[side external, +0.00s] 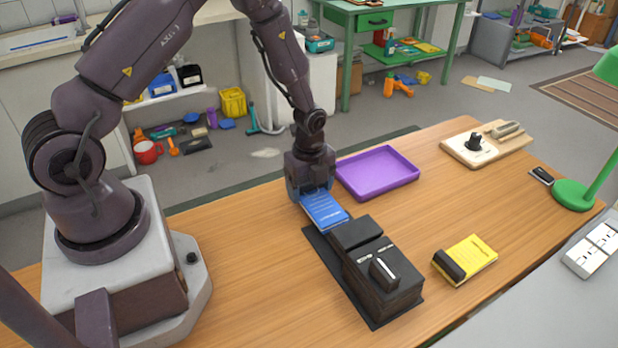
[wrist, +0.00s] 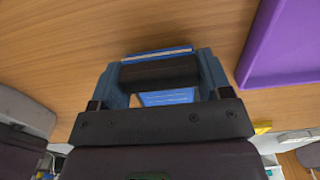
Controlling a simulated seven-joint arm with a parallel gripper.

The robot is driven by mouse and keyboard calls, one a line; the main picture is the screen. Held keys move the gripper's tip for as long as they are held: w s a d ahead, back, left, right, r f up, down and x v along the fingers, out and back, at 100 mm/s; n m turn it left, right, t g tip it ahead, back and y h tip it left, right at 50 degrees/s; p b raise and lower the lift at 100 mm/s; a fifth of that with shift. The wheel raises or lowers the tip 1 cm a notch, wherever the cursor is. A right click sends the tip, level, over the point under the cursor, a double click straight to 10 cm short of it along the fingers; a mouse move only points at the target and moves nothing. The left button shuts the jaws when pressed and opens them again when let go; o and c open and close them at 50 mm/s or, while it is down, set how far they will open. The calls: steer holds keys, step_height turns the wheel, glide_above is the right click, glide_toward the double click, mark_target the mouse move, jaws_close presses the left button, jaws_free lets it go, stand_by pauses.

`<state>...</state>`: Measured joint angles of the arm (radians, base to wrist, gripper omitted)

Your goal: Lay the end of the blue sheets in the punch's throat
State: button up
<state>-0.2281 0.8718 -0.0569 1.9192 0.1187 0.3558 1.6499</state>
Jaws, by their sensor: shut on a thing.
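My gripper (side external: 311,186) is shut on the blue sheets (side external: 325,212), at their end away from the punch. The sheets slope down toward the black punch (side external: 383,272), and their far end is close to its near block. I cannot tell whether that end is inside the throat or just short of it. In the wrist view my gripper (wrist: 158,68) has a finger at each side of a dark bar lying across the blue sheets (wrist: 168,97). Much of the sheets is hidden there by the bar and the gripper body.
The punch stands on a dark base plate (side external: 325,246). An empty purple tray (side external: 411,180) is behind and right of my gripper. A yellow pad (side external: 478,253) with a black end lies right of the punch. A wooden board (side external: 463,150) and green lamp (side external: 573,195) are farther right.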

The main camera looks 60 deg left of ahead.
mark_target(331, 216)
steer(key=shift+d, duration=4.3)
steer(key=shift+f, duration=0.2)
steer(key=o, duration=1.1)
step_height(331, 216, up, 13)
steer(key=shift+f, duration=0.1)
